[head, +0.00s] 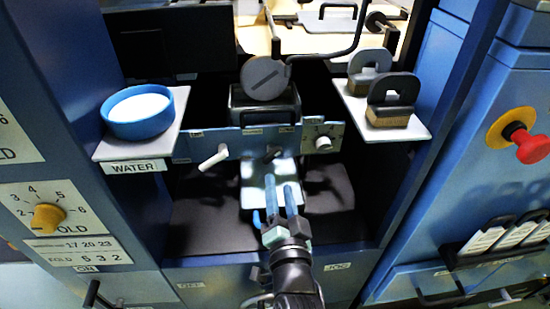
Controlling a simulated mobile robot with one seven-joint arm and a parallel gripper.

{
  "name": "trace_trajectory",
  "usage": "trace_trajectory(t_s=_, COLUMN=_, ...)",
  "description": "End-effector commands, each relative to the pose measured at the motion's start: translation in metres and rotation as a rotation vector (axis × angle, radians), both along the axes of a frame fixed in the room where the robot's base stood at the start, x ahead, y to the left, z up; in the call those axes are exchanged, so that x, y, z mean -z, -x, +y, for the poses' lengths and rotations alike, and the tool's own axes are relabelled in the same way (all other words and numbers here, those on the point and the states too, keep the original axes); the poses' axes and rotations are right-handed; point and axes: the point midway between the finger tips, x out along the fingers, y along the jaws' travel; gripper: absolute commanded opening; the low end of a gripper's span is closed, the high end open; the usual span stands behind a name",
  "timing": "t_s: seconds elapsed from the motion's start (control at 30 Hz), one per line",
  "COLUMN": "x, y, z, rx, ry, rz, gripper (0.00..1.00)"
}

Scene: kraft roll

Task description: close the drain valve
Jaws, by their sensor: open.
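My gripper (279,184) reaches in from the bottom centre, with two slim blue fingers apart and nothing seen between them. The fingers overlap a pale metal plate (255,172) in the recess; I cannot tell whether they touch it. Just beyond the fingertips, a small blue-grey panel carries a white lever (213,158), tilted, and a short dark lever (272,155), also tilted. Their labels are too small to read, so I cannot tell which is the drain valve. A small blue piece (257,218) shows beside the fingers, partly hidden.
A blue water bowl (138,111) stands on the left shelf. A small knob (323,143) sits at the panel's right. A bent black rod (346,47) hangs above. A red button (530,146) is at far right.

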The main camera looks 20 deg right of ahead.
Motion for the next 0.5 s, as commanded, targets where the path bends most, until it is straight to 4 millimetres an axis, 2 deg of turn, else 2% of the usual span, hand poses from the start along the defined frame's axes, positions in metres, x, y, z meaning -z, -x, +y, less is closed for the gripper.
trace_trajectory(t_s=0.3, x=-0.001, y=-0.055, z=-0.016, rx=-0.001, ry=0.005, rz=0.000, gripper=0.49)
trace_trajectory(t_s=0.5, x=0.000, y=-0.080, z=-0.023, rx=-0.001, ry=0.005, rz=0.001, gripper=0.49)
